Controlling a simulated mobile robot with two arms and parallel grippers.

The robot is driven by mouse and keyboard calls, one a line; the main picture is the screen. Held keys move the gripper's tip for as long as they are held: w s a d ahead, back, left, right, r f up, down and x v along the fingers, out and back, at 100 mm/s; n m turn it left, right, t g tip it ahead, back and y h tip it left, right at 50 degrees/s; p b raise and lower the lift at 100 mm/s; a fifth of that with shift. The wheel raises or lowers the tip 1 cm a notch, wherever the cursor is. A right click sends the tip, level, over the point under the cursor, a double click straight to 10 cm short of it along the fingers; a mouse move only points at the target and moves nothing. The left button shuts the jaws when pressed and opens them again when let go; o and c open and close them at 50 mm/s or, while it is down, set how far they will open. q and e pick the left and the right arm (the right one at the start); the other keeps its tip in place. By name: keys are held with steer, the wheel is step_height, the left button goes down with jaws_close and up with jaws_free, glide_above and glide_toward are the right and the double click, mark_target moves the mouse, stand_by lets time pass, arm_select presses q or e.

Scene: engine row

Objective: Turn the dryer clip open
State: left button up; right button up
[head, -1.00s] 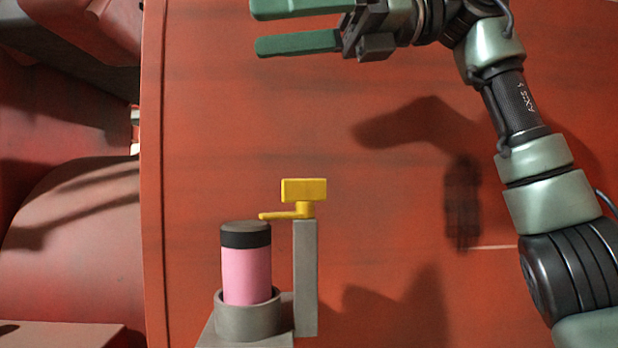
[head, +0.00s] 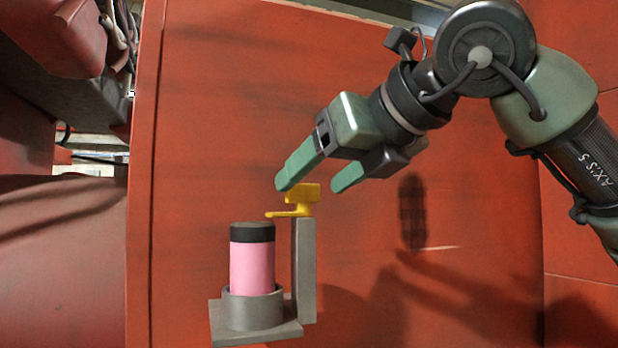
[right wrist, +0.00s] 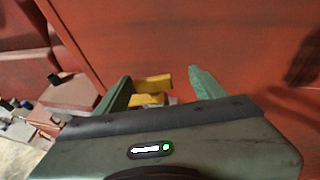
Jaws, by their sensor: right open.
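The yellow dryer clip (head: 303,194) sits on top of a grey post, and its thin arm reaches left over the black cap of a pink canister (head: 252,268). The canister stands upright in a grey cup holder (head: 252,309). My right gripper (head: 311,186) is open, with its two green fingers pointing down around the clip's upper part in the head view. In the right wrist view the clip (right wrist: 152,90) shows between the fingers. I cannot tell whether either finger touches it. My left gripper is not in view.
A red wall panel (head: 430,130) stands behind the clip. At the left are red machine bodies (head: 70,240) with a gap between them and the panel. Space right of the post is clear in the head view.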

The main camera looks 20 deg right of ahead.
steer(key=shift+w+a+f+p, duration=0.3)
steer(key=shift+w+a+p, duration=0.05)
steer(key=shift+w+a, duration=0.55)
steer(key=shift+f, duration=0.1)
steer(key=shift+w+d, duration=0.1)
steer(key=shift+d, duration=0.1)
steer(key=c, duration=1.4)
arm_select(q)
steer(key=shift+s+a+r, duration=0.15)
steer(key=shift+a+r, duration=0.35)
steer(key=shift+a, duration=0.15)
arm_select(e)
steer(key=shift+o, duration=0.2)
